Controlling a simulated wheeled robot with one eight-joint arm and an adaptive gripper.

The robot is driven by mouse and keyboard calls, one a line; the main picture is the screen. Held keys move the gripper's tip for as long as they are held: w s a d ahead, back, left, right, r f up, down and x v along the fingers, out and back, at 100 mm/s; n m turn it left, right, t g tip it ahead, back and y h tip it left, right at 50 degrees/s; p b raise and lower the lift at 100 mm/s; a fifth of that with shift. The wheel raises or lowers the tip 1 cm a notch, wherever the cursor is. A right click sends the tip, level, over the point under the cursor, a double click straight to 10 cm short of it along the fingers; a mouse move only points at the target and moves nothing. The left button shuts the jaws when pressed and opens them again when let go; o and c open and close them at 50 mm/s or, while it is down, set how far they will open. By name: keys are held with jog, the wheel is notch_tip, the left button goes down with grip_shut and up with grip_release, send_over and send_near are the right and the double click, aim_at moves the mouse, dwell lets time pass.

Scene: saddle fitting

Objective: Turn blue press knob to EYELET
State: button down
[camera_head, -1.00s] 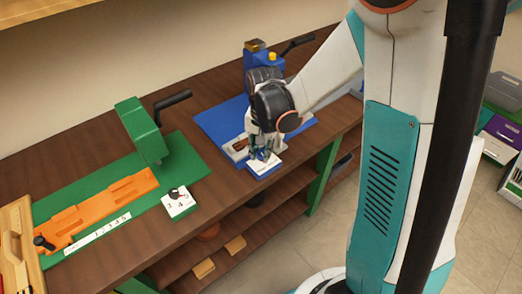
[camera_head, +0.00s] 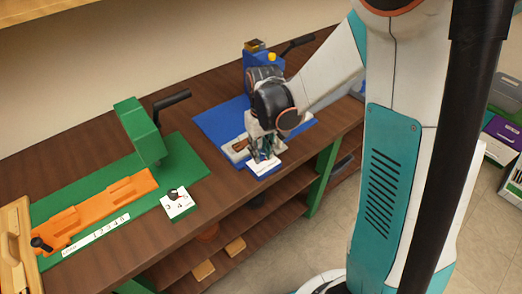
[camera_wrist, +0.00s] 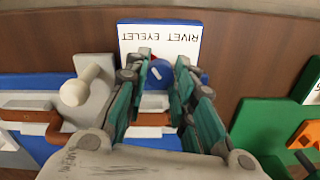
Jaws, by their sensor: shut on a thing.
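The blue press knob (camera_wrist: 161,75) is round, with a white mark on top. It sits in front of a white label plate (camera_wrist: 188,42) printed RIVET and EYELET, seen upside down in the wrist view. A small red mark shows at the knob's edge on the label side; which word it points to is not clear. My gripper (camera_wrist: 163,80) is shut on the knob, one finger on each side. In the head view my gripper (camera_head: 262,152) reaches down over the label block (camera_head: 264,167) at the front of the blue mat, and it hides the knob.
The blue press (camera_head: 262,75) stands behind my gripper on the blue mat (camera_head: 222,127). To the left are a green press (camera_head: 140,130), an orange fixture (camera_head: 105,208) and another white dial block (camera_head: 178,203). Bare bench lies between the mats. A pale ball-topped lever (camera_wrist: 76,91) is beside my fingers.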

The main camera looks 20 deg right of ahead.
aim_at(262, 153)
jog(key=shift+n, duration=0.3)
jog(key=c, duration=1.3)
grip_release()
jog(key=shift+c, duration=0.2)
notch_tip(262, 153, up, 12)
jog(key=shift+d, duration=0.15)
jog(key=s+r+m+t, duration=0.1)
jog(key=s+r+t, duration=0.1)
jog(key=s, duration=0.5)
jog(key=s+r+t, duration=0.3)
jog(key=s+t, duration=0.2)
jog(key=s, duration=0.3)
jog(key=shift+a+r+m, duration=0.2)
jog(key=shift+r+m, duration=0.05)
jog(key=shift+m, duration=0.15)
